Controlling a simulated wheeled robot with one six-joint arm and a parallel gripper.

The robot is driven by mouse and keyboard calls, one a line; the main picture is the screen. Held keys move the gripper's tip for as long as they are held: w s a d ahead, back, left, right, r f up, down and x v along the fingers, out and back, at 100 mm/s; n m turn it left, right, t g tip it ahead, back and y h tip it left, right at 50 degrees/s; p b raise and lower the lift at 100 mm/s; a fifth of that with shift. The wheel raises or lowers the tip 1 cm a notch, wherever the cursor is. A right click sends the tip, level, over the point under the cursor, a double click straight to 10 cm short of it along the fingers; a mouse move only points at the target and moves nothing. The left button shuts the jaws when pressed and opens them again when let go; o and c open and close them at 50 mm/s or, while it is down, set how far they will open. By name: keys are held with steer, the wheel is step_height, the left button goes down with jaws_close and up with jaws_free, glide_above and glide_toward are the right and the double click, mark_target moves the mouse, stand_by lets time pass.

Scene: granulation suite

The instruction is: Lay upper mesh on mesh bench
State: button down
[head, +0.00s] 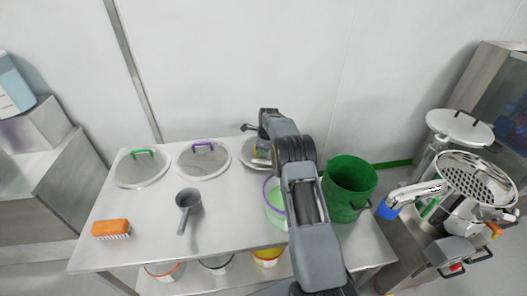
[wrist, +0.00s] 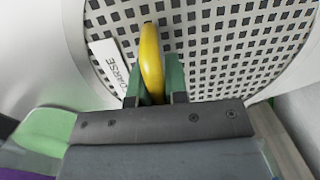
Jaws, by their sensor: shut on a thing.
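The coarse mesh (wrist: 215,45) is a round perforated metal disc with a yellow handle (wrist: 151,60) and a white label reading "…OARSE". My gripper (wrist: 152,90) is shut on the yellow handle, with a green finger on each side. In the head view the disc's rim (head: 246,156) shows at the back right of the mesh bench (head: 140,220), partly hidden behind my arm. It lies flat, at or just above the bench top; I cannot tell whether it touches. Two other round meshes lie to its left, one with a green handle (head: 143,153), one with a purple handle (head: 202,146).
A grey scoop (head: 188,200) and an orange brush (head: 111,228) lie on the bench. A purple-rimmed tub (head: 273,195) of green material and a green bucket (head: 350,180) stand at right. A metal machine (head: 460,205) is farther right. The bench's front middle is clear.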

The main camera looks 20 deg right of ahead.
steer(key=shift+f+b, duration=0.3)
steer(key=shift+f, duration=0.25)
steer(key=c, duration=1.1)
jaws_free()
steer(key=shift+o, duration=0.2)
steer(key=shift+r, duration=0.1)
step_height(320, 180, up, 14)
steer(key=s+d, duration=0.1)
steer(key=shift+d+f+b, duration=0.2)
steer(key=shift+b, duration=0.15)
